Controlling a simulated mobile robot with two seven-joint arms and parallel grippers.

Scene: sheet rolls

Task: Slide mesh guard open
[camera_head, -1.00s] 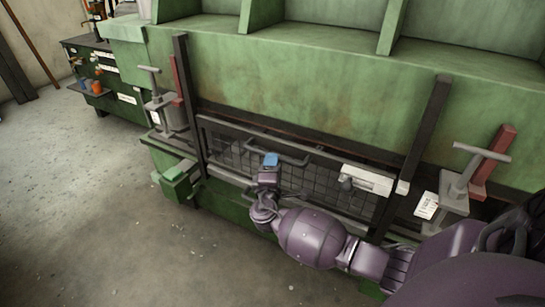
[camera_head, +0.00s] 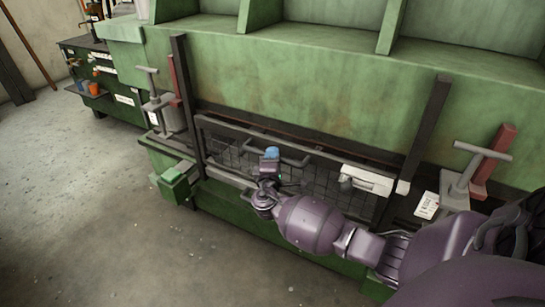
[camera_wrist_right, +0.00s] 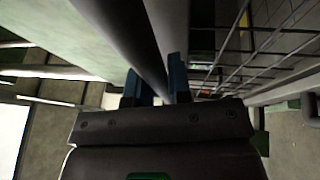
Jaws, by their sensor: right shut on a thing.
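The mesh guard (camera_head: 320,184) is a dark wire grid in a grey frame, low across the front of the green machine, between two dark upright rails. A grey bar handle (camera_head: 295,161) runs along its upper part. My right gripper (camera_head: 271,154), with blue fingertips, is at the left part of this handle. In the right wrist view, the blue fingers (camera_wrist_right: 155,88) are closed around a dark bar, with the mesh (camera_wrist_right: 265,40) to the right. The contact itself is partly hidden. My left gripper is not in view.
A white latch block (camera_head: 366,179) sits at the guard's right top. Grey T-handled clamps stand at the left (camera_head: 160,100) and right (camera_head: 465,175). A green box (camera_head: 174,184) juts out at lower left. The floor in front is clear.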

